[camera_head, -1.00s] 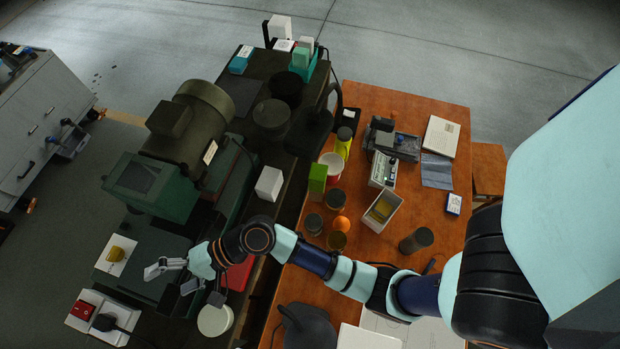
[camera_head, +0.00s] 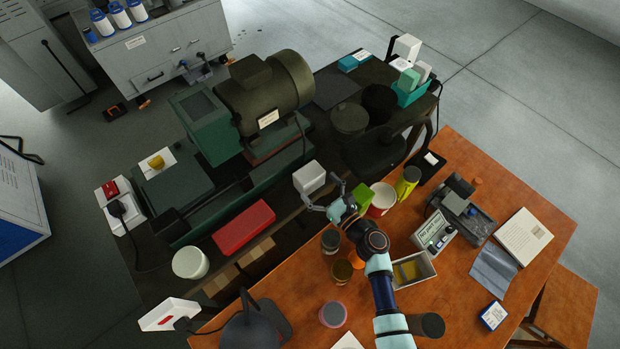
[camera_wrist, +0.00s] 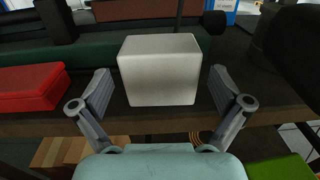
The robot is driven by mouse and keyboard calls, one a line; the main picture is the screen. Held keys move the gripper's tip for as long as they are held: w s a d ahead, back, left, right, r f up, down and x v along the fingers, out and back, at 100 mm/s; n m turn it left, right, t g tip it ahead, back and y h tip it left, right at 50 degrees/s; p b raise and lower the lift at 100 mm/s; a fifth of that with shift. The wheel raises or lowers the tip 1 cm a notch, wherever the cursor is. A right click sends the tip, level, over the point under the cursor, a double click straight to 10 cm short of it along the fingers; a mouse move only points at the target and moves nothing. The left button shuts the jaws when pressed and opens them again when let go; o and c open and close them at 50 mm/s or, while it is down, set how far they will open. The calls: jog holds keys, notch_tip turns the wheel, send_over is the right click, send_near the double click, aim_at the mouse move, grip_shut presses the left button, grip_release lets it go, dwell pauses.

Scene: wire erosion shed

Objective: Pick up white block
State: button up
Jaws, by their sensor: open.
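The white block (camera_head: 309,178) sits on the dark machine bench near its front edge, in the head view. In the wrist view the white block (camera_wrist: 160,70) stands upright at the centre, just beyond and between my open fingers. My gripper (camera_head: 322,197) is open and empty close in front of the block. In the wrist view my gripper (camera_wrist: 158,92) has one finger to each side of the block, with a gap on both sides.
A red box (camera_head: 244,227) lies left of the block. A green block (camera_head: 362,194), a red and white cup (camera_head: 382,198) and a yellow bottle (camera_head: 407,181) stand close to the right of my gripper. The green machine (camera_head: 207,125) rises behind. Another white block (camera_head: 407,46) stands at the far end.

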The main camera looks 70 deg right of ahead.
aim_at(315, 182)
jog(key=x, duration=0.4)
jog(key=shift+w+d, duration=0.2)
jog(key=shift+w, duration=0.05)
jog(key=c, duration=1.2)
